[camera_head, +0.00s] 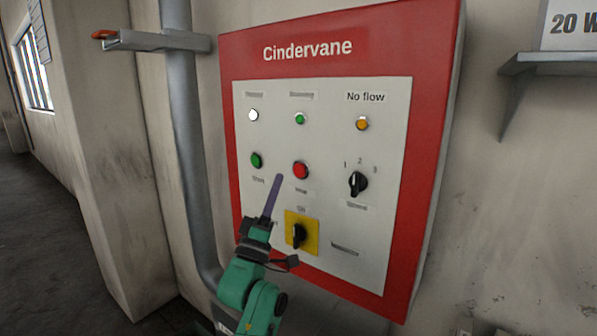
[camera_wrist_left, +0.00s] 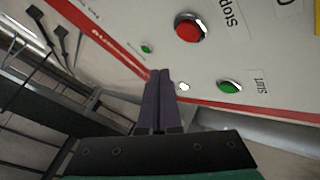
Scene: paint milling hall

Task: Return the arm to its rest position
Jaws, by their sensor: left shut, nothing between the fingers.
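My left gripper (camera_head: 273,192) is in front of the lower left part of the Cindervane control panel (camera_head: 330,225). Its long purple-grey fingers are shut together with nothing between them. The fingertips appear just below and left of the red stop button (camera_head: 300,170) in the head view; I cannot tell whether they touch the panel. In the left wrist view the shut fingers (camera_wrist_left: 160,80) point toward the panel, with the red button (camera_wrist_left: 187,28) and the green start button (camera_wrist_left: 229,87) beyond them. My right gripper is not in view.
The panel also carries a three-position selector (camera_head: 357,183), a rotary switch on a yellow plate (camera_head: 300,234) and several lamps. A grey pipe (camera_head: 187,130) with a red-ended lever (camera_head: 103,35) runs left of it. A wall shelf (camera_head: 560,60) is at the right.

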